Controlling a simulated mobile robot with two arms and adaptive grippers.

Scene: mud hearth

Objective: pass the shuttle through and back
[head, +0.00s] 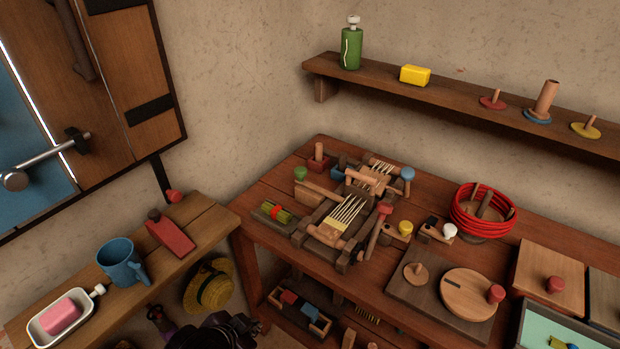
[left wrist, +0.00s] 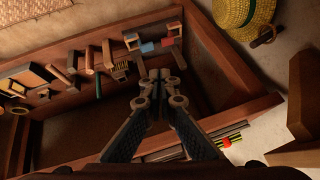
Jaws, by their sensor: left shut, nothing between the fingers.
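A small wooden loom (head: 343,214) with pale warp threads stands on the wooden table, with a woven tan band at its near end. Wooden bars and pegs surround it. I cannot tell for sure which piece is the shuttle. A dark holder with a green, yellow and red bundle (head: 274,211) lies left of the loom; the bundle also shows in the left wrist view (left wrist: 228,141). My left gripper (head: 215,330) is low at the bottom edge, below the tabletop and apart from the loom. Its fingers (left wrist: 160,75) are together and empty. My right gripper is not in view.
A lower shelf holds a tray of blue and red blocks (head: 300,305). A straw hat (head: 209,286) hangs close to my left gripper. A side bench holds a blue mug (head: 121,262) and a soap dish (head: 62,316). A red coil (head: 483,212) stands right of the loom.

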